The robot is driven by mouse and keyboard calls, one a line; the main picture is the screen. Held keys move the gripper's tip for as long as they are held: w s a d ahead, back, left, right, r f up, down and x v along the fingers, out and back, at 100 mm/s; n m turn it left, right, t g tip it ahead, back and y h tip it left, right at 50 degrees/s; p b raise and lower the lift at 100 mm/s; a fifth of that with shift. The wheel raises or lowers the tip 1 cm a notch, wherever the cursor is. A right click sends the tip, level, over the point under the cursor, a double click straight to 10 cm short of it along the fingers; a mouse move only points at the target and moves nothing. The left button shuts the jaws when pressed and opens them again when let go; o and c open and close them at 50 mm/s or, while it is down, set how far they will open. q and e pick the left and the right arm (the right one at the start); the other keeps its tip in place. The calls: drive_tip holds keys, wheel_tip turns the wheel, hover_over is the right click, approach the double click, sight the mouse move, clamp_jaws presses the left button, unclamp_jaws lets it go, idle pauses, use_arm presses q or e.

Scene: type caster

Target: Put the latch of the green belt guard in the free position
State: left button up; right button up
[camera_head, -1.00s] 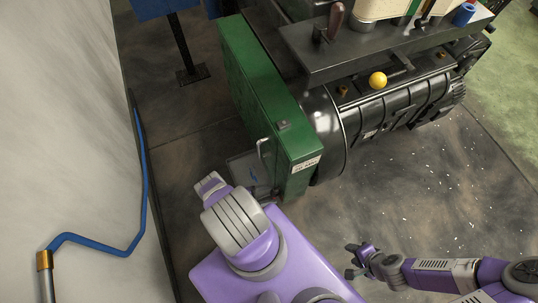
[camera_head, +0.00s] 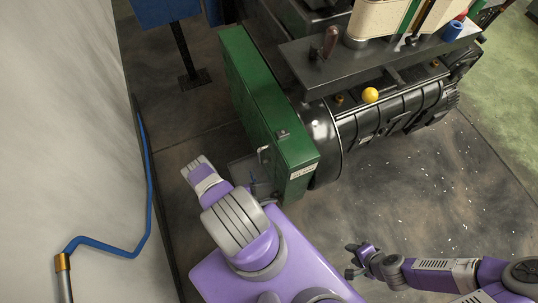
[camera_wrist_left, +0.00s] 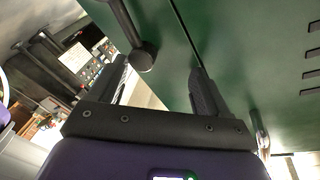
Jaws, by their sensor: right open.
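The green belt guard (camera_head: 243,85) stands upright at the left end of the black machine. A small dark fitting (camera_head: 283,134) sits on its top edge and a pale metal handle (camera_head: 263,156) on its side. In the left wrist view, a dark lever with a round end (camera_wrist_left: 143,56), possibly the latch, lies in front of the green face. My left gripper (camera_wrist_left: 160,70) is open and empty, its fingers close below the round end, one on either side. In the head view it is largely hidden behind my arm. My right gripper (camera_head: 352,260) is open and empty above the floor, far from the guard.
The black machine (camera_head: 395,115) with a dark shelf (camera_head: 350,60) and yellow ball knob (camera_head: 370,95) extends right. A pale wall with a blue pipe (camera_head: 149,190) stands left. A blue stand (camera_head: 187,60) is behind. Floor (camera_head: 420,190) in front of the machine is clear.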

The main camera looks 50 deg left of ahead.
use_arm(q)
drive_tip(key=shift+a+r, duration=0.1)
drive_tip(key=b+v, duration=0.4)
drive_tip(key=v, duration=0.4)
drive_tip(key=shift+s, duration=0.35)
idle(0.4)
drive_tip(key=shift+b, duration=0.55)
